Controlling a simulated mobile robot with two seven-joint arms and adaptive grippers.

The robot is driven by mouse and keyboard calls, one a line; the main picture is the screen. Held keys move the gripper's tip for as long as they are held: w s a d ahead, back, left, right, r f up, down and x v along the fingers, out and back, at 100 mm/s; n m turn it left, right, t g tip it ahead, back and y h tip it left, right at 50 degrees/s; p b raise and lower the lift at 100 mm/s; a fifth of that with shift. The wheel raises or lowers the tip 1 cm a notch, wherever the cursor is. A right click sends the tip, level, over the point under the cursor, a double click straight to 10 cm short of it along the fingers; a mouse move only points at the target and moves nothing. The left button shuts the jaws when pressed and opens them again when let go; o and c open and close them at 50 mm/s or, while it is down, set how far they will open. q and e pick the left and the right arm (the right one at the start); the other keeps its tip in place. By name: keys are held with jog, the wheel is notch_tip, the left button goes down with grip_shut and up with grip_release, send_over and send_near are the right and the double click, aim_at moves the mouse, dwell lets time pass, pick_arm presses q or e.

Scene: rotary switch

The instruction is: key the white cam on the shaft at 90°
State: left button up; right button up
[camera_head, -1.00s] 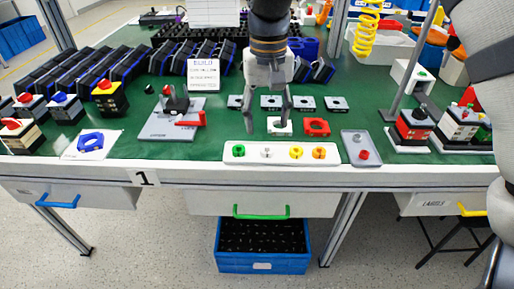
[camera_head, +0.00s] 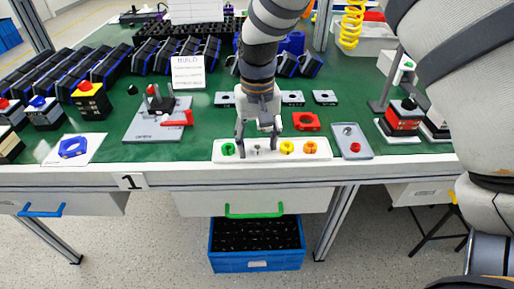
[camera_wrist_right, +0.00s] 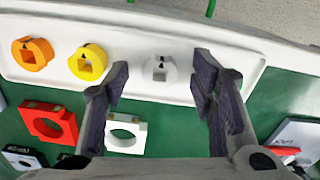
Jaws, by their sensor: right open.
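The white cam (camera_head: 258,150) sits in the white tray (camera_head: 322,159), between the green cam (camera_head: 228,149) and the yellow cam (camera_head: 287,147). In the right wrist view the white cam (camera_wrist_right: 160,69) shows a dark keyed hole and lies between the two fingers. My right gripper (camera_head: 258,146) is open, its fingertips at either side of the white cam; I cannot tell whether they touch it. The fixture (camera_head: 145,129) with a dark upright part and a red lever (camera_head: 176,120) stands to the left; I cannot make out its shaft clearly. My left gripper is not in view.
An orange cam (camera_wrist_right: 33,54) shares the tray. A red square part (camera_head: 306,121) and a white one (camera_wrist_right: 125,134) lie behind it. A grey tray (camera_head: 350,141) with a red piece is at the right. Green mat is free between fixture and white tray.

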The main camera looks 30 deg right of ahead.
jog(key=c, duration=0.9)
jog(key=shift+o, duration=0.2)
